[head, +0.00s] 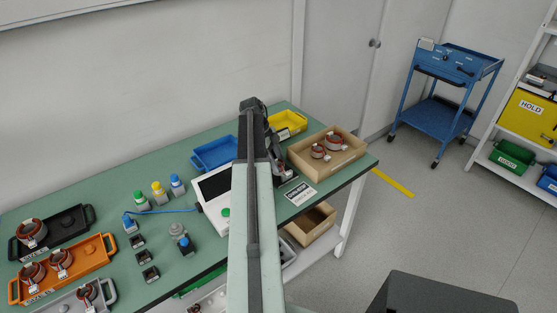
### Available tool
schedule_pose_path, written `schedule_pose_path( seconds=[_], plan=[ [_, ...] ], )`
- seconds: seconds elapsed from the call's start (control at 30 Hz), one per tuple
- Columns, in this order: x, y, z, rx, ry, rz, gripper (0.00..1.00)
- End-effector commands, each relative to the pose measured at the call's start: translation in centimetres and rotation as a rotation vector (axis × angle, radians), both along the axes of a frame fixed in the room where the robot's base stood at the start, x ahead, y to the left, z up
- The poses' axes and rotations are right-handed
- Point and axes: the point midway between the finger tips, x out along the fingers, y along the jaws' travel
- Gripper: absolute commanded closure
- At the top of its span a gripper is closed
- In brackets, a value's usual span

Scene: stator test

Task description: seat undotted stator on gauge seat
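Several copper-wound stators show in the head view. Two stators (334,141) (318,151) sit in the wooden tray at the right. Two more (33,272) (60,260) sit in the orange tray, one (32,232) in the black tray and one (87,292) in the grey tray. Dots on them are too small to tell. I cannot identify the gauge seat for certain; a grey round fixture (178,230) stands left of my arm. My gripper (284,172) is low beside the wooden tray's left side, partly hidden by my arm; its fingers are unclear.
The wooden tray (352,157), yellow bin (290,133) and blue bin (205,157) stand along the green bench (100,205). A white tester (212,192) is partly behind my arm. Orange (98,258) and black (62,228) trays fill the left end. A blue trolley (440,112) stands beyond.

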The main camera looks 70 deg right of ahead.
Motion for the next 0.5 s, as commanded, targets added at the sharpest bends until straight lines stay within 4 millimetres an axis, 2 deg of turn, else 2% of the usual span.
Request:
schedule_pose_path(
  seconds=[0.37,0.5],
  plan=[
    [0.0,0.0,0.1,0.0,0.0,0.0,0.32],
    [0.4,0.0,1.3,0.0,0.0,0.001,0.32]
  ],
)
